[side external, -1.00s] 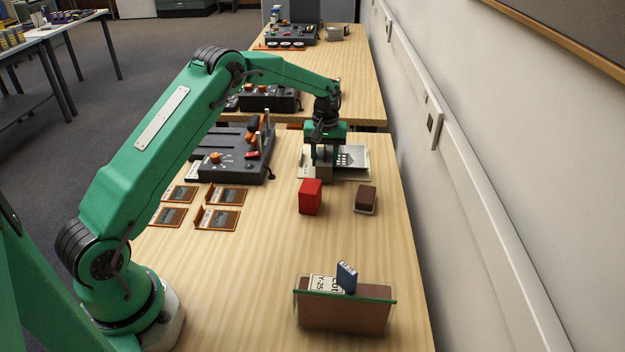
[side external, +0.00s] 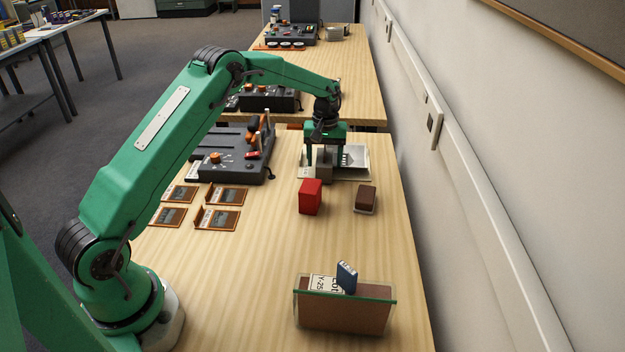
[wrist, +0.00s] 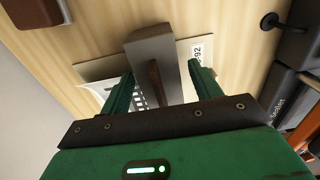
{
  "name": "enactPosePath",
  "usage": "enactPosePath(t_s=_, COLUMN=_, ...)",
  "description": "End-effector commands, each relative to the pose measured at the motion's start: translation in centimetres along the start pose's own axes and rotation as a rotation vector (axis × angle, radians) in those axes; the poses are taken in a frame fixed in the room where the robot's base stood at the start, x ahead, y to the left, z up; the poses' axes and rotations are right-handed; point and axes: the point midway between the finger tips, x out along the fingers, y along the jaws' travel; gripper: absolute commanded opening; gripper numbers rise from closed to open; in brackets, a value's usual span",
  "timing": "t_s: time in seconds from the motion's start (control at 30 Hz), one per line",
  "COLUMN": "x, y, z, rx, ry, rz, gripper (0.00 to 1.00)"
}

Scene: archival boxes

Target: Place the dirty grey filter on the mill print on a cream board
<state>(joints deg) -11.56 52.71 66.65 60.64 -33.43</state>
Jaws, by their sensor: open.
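The grey filter (wrist: 153,50) is a dull grey block with a brownish strip on its near face. It stands between my gripper's fingers and appears to rest on the mill print board; its exact contact is hidden. My gripper (side external: 326,163) is open and low over the board, with one finger on each side of the filter. In the wrist view, gaps show beside the fingers (wrist: 160,76). The cream board (side external: 358,175) lies flat on the table, its print (wrist: 140,99) partly hidden by the filter and fingers. A label reading 92 shows at the board's edge.
A red block (side external: 310,197) and a brown block on a pale base (side external: 366,199) stand in front of the board. A dark console (side external: 235,160) is to the left, with several brown-framed plates (side external: 218,218) nearby. A brown box (side external: 343,317) stands at the front.

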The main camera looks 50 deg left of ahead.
Motion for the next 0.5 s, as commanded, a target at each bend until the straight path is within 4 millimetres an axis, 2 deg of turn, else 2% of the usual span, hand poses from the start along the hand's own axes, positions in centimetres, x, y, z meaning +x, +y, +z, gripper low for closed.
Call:
enactPosePath(t_s=0.27, x=-2.7, y=0.0, z=-0.1, rx=0.000, ry=0.002, rz=0.002, gripper=0.63)
enactPosePath(t_s=0.5, x=-6.6, y=0.0, z=-0.1, rx=0.000, ry=0.003, rz=0.002, gripper=0.63)
